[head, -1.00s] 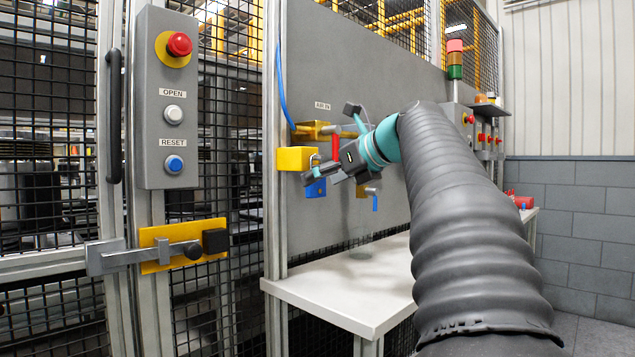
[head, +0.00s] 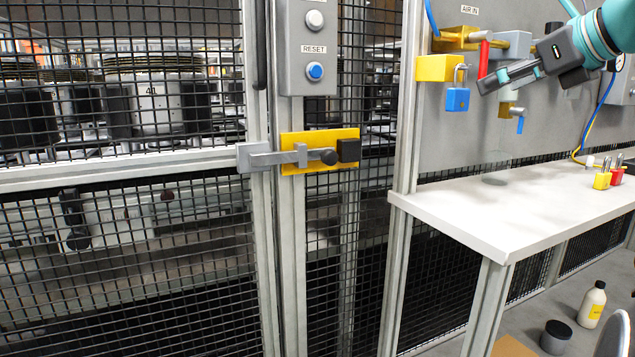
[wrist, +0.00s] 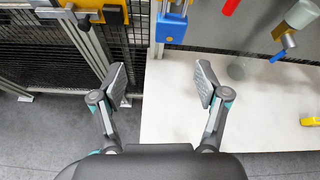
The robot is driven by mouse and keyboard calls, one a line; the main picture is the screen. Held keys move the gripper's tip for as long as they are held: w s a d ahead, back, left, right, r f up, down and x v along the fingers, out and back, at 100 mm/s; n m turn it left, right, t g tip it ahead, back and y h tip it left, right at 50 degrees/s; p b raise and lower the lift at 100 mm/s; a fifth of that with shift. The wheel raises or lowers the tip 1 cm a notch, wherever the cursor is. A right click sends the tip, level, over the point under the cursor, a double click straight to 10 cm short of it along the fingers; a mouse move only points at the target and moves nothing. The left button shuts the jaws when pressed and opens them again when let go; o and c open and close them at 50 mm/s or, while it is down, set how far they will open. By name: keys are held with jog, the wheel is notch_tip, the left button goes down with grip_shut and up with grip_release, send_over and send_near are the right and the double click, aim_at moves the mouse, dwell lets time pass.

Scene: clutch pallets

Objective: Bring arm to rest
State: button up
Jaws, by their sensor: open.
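My gripper (head: 490,82) is in the upper right of the head view, in front of the grey panel (head: 455,145). In the wrist view my gripper (wrist: 163,80) has its two fingers wide apart with nothing between them. A blue padlock (head: 457,98) hangs by its shackle at the yellow block (head: 432,69), just left of the fingers in the head view. In the wrist view the blue padlock (wrist: 171,27) is beyond the fingertips, apart from them. Part of my teal and black arm runs out of the head view at the right edge.
A red handle (head: 483,60) and a blue-levered valve (head: 519,122) are close to my gripper. The white table (head: 480,215) below carries a yellow padlock (head: 602,180) and a red padlock (head: 617,174) at right. A mesh gate with a slide latch (head: 300,155) stands left. A bottle (head: 592,305) is on the floor.

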jog(key=s+a+f+n+g+h, duration=0.1)
jog(key=s+a+f+n+g, duration=0.15)
jog(key=a+f+n, duration=0.6)
jog(key=s+a+f+n+g+h, duration=0.15)
jog(key=s+a+f+n, duration=0.3)
jog(key=f, duration=0.75)
jog(key=s+a+f+n+g, duration=0.1)
jog(key=s+f+n, duration=0.3)
jog(key=f+n, duration=0.2)
jog(key=s+a+f+n+h, duration=0.1)
jog(key=s+f+n, duration=0.3)
jog(key=f, duration=0.5)
jog(key=s+a+f+n+g+h, duration=0.1)
jog(key=s+a+f+n, duration=0.2)
jog(key=s+f+n, duration=0.2)
notch_tip(320, 180, down, 3)
jog(key=n, duration=0.2)
jog(key=shift+r+n+g, duration=0.15)
jog(key=shift+n+g, duration=0.15)
